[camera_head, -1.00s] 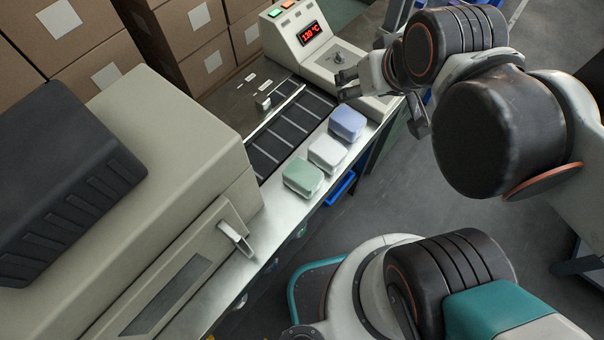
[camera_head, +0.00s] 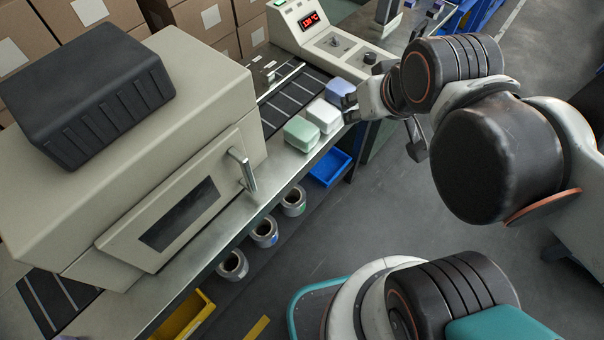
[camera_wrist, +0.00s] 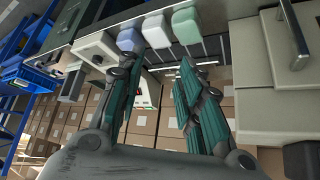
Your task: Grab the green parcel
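The green parcel (camera_head: 301,133) is a small rounded pale green block on the metal ledge beside the conveyor. It is the nearest of a row of three, next to a white parcel (camera_head: 323,116) and a blue parcel (camera_head: 340,91). My gripper (camera_head: 352,106) is near the blue parcel at the far end of the row. In the wrist view my gripper (camera_wrist: 158,68) has its fingers spread apart with nothing between them. The green parcel (camera_wrist: 187,26) is ahead of the right finger there, with the white parcel (camera_wrist: 157,31) between the fingers and the blue parcel (camera_wrist: 130,39) by the left finger.
A beige wrapping machine (camera_head: 190,170) with a handled door stands left of the parcels. A control box (camera_head: 325,38) reading 130 °C is behind them. Tape rolls (camera_head: 264,231), a blue bin (camera_head: 330,167) and a yellow bin (camera_head: 184,315) are below the ledge.

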